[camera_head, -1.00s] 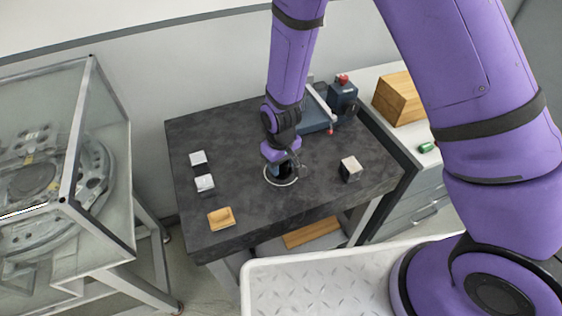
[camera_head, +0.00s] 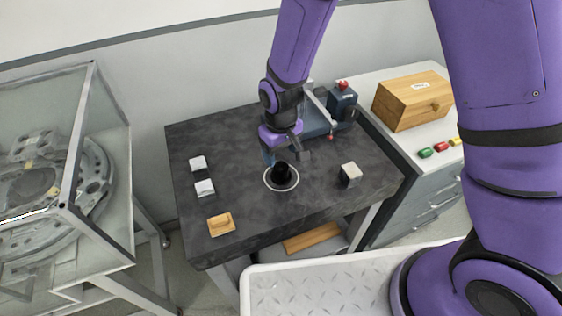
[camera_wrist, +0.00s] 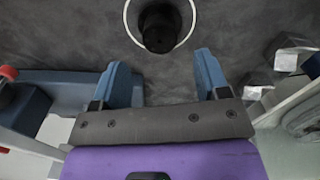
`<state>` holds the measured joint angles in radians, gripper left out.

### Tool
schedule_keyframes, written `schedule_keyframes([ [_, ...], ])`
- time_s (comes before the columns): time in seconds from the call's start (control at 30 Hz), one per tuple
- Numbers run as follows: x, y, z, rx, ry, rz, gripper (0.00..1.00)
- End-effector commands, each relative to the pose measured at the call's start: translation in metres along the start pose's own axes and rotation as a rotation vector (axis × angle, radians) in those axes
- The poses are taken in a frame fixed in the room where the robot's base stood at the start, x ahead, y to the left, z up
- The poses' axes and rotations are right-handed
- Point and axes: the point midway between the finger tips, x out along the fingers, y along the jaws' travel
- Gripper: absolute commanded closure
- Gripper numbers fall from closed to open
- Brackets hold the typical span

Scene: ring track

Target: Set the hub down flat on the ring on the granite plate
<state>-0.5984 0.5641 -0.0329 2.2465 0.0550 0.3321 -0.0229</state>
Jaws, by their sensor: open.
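The hub (camera_head: 283,173) is a short black cylinder standing upright on the dark granite plate (camera_head: 240,160), within the thin white ring (camera_head: 281,190). In the wrist view the hub (camera_wrist: 160,30) is seen from above, and its near end overlaps the ring's line. Its underside is hidden, so I cannot tell how exactly it seats. My gripper (camera_head: 284,156) is open and empty, above and behind the hub in the head view. In the wrist view my gripper (camera_wrist: 165,62) shows two blue fingers spread apart, clear of the hub.
Two pale blocks (camera_head: 198,163) and a wooden piece (camera_head: 221,224) lie at the plate's left. A grey-white block (camera_head: 350,175) stands right of the ring. A blue device with a red knob (camera_head: 342,96) stands at the back right. A glass case (camera_head: 60,150) is left.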

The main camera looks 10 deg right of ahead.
Motion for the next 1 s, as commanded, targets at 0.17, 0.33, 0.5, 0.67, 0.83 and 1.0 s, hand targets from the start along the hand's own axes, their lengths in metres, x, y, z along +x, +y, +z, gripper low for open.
schedule_keyframes([
  [0.17,-0.029,0.000,-0.001,-0.001,0.003,0.000,0.31],
  [0.33,-0.044,0.000,0.000,-0.001,0.002,0.000,0.31],
  [0.5,-0.049,0.000,0.000,-0.001,0.001,0.000,0.31],
  [0.67,-0.051,0.001,0.000,0.001,0.002,0.000,0.31],
  [0.83,-0.078,0.015,0.004,0.032,0.031,-0.003,0.31],
  [1.0,-0.135,0.044,0.022,0.098,0.089,-0.006,0.31],
])
